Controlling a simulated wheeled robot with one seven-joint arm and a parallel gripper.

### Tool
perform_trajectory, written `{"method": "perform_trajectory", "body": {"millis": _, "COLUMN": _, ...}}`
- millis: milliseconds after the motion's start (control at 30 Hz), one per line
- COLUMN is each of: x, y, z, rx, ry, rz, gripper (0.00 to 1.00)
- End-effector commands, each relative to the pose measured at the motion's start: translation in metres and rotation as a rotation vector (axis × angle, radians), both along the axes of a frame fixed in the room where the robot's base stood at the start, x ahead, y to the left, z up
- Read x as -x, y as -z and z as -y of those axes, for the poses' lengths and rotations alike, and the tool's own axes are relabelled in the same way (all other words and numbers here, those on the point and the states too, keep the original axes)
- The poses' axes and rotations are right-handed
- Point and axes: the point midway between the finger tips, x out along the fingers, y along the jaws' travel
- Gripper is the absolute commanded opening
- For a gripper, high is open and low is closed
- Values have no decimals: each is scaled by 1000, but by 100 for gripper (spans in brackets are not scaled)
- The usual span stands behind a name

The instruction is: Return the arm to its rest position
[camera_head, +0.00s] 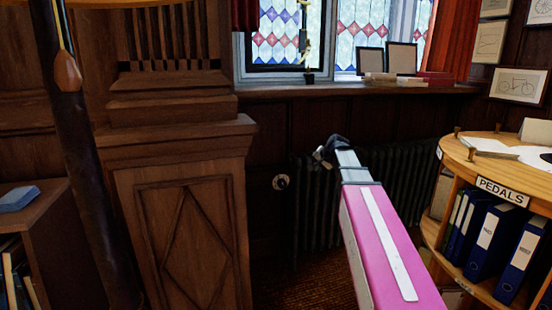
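My arm reaches up from the lower right, pink with a white strip, and narrows to a pale grey section. My gripper (322,155) is the small dark part at its far end, in front of the dark panelling and radiator. It is small and seen from behind, so its fingers cannot be made out, nor whether they are open or shut. I see nothing clearly held in it.
A round wooden desk (480,165) marked PEDALS, with blue binders (490,240) below, stands at right. A dark radiator (315,205) is behind the arm. A wooden pillar (185,190), a dark pole (85,170) and a shelf unit (45,220) are at left.

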Motion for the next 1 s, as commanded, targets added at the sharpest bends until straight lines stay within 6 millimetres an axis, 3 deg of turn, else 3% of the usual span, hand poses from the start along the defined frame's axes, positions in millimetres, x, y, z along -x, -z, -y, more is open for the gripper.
{"method": "perform_trajectory", "body": {"millis": 33, "x": 20, "y": 28, "z": -2, "rx": 37, "ry": -23, "rz": -32, "gripper": 0}}
{"method": "perform_trajectory", "body": {"millis": 200, "x": 70, "y": 104, "z": -2, "rx": 159, "ry": -106, "rz": -132, "gripper": 0}}
{"method": "perform_trajectory", "body": {"millis": 500, "x": 173, "y": 215, "z": 2, "rx": 357, "ry": -282, "rz": -313, "gripper": 0}}
{"method": "perform_trajectory", "body": {"millis": 700, "x": 243, "y": 269, "z": 8, "rx": 467, "ry": -407, "rz": -429, "gripper": 0}}
{"method": "perform_trajectory", "body": {"millis": 800, "x": 269, "y": 285, "z": 11, "rx": 505, "ry": -458, "rz": -474, "gripper": 0}}
{"method": "perform_trajectory", "body": {"millis": 1000, "x": 293, "y": 300, "z": 14, "rx": 543, "ry": -508, "rz": -514, "gripper": 0}}
